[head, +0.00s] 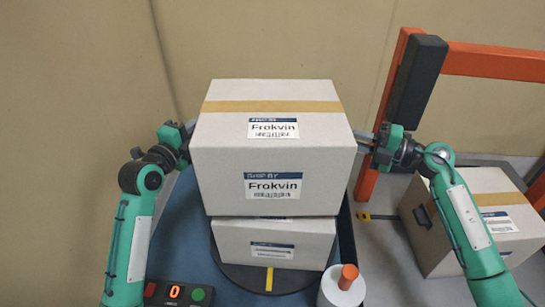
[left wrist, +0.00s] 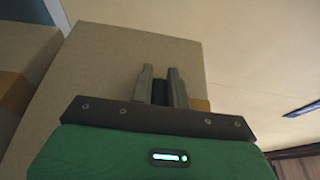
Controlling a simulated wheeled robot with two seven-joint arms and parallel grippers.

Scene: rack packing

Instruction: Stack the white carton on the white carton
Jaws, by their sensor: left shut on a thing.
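The upper white carton (head: 265,178), with brown tape and Frokvin labels, is level between my two arms. The other white carton (head: 225,240) is directly below it on a dark round plate (head: 230,274). The upper one hides its top, so I cannot tell whether they touch. My left gripper (head: 190,132) is shut on the upper carton at its left side. In the left wrist view the fingers (left wrist: 162,85) are close together against the carton's plain side (left wrist: 105,65). My right gripper (head: 366,140) is at the carton's right side; its jaw opening is not clear.
A white cylinder with an orange top (head: 347,277) stands at the front right of the plate. A small control box (head: 172,293) with an orange display is at front left. Another taped carton (head: 490,215) is on the floor at right, near an orange frame (head: 490,60).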

